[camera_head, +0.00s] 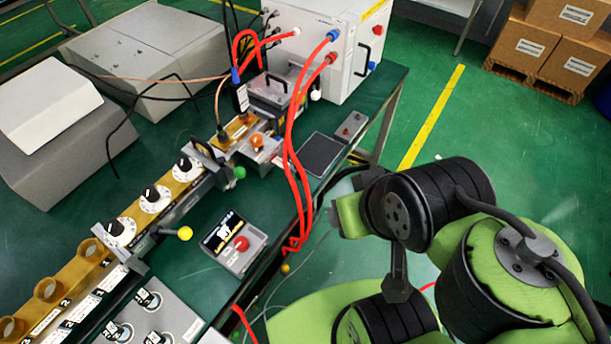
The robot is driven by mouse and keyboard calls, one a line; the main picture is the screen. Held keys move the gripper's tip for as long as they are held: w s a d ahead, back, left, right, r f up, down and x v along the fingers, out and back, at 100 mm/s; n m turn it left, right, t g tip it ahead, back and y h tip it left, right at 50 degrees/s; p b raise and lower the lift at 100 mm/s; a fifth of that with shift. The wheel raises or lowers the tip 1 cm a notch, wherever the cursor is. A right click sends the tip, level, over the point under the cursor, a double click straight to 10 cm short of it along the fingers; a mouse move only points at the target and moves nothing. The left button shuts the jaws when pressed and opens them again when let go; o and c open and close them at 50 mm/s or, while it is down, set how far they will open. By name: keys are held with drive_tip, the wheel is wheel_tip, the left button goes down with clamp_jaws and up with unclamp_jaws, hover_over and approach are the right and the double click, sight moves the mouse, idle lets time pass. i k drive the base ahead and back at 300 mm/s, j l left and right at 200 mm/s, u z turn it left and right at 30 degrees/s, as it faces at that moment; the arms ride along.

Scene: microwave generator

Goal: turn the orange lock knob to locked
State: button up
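The orange lock knob (257,140) stands on a small grey block (262,155) beside the far end of the brass rail. It is small in the view, and I cannot tell which way it is turned or read any lock marking. My green and black arm fills the lower right, well apart from the knob. I cannot make out my gripper's fingers in this view.
The brass rail (135,212) carries several white dials with black knobs. A green ball knob (239,172) and a yellow ball knob (185,233) stick out nearby. Red hoses (292,150) arch right of the orange knob. A red-button box (233,243) stands in front.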

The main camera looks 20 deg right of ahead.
sight(257, 139)
drive_tip(key=i+j+u, duration=0.1)
drive_tip(key=u, duration=0.3)
drive_tip(key=i+j+u, duration=0.1)
drive_tip(key=u, duration=0.35)
drive_tip(key=i+u, duration=0.2)
drive_tip(key=u, duration=0.2)
